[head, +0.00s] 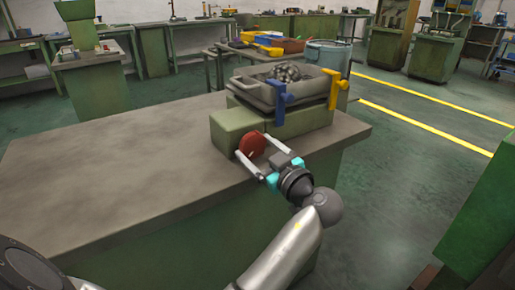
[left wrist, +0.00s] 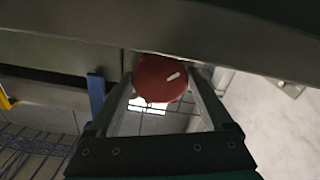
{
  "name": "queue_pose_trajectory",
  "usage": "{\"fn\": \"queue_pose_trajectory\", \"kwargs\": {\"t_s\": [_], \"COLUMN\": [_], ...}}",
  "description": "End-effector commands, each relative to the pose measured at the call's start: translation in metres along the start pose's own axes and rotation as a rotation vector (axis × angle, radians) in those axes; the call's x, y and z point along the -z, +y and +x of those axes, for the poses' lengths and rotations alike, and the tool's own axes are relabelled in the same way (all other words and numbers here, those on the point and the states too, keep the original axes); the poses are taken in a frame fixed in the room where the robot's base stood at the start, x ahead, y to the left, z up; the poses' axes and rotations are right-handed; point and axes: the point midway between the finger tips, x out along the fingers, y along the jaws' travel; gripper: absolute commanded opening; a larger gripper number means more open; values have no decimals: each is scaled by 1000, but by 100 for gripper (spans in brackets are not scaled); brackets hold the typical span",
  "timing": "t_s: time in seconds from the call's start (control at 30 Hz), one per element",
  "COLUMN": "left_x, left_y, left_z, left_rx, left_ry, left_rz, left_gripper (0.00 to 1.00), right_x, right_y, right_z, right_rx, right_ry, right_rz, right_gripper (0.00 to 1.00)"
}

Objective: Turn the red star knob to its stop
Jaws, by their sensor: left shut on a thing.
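The red star knob (head: 252,145) is on the front face of a green machine block (head: 230,124) at the bench's right end. It looks round, and a pale mark shows on its face. It also shows in the left wrist view (left wrist: 153,82), between the two fingers. My left gripper (head: 255,148) is shut on the knob, one finger on each side of it. The knob's shaft and its back are hidden. My right gripper is in neither view.
A grey metal tray (head: 262,98) with a heap of dark parts sits above the block. A blue bracket (head: 282,97) and a yellow bracket (head: 334,91) stand at its side. The grey bench top (head: 120,155) is bare to the left.

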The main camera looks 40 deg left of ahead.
Motion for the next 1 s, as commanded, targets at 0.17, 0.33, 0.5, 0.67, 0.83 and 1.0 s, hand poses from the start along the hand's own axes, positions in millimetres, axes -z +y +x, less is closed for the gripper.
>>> {"fn": "queue_pose_trajectory", "kwargs": {"t_s": [0.17,0.33,0.5,0.67,0.83,1.0], "left_x": [2,2,2,2,2,2], "left_y": [0,0,0,0,0,0], "left_z": [0,1,1,1,1,1], "left_rx": [2,5,4,4,5,5], "left_ry": [-3,-3,-4,-5,-5,-4], "left_rz": [136,252,341,392,415,419], "left_gripper": [28,28,28,28,28,28], "right_x": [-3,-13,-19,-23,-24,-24], "right_y": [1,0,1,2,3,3], "right_z": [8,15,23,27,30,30], "right_rx": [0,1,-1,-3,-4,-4], "right_ry": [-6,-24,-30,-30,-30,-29], "right_rz": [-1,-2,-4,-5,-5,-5], "right_gripper": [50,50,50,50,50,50]}}
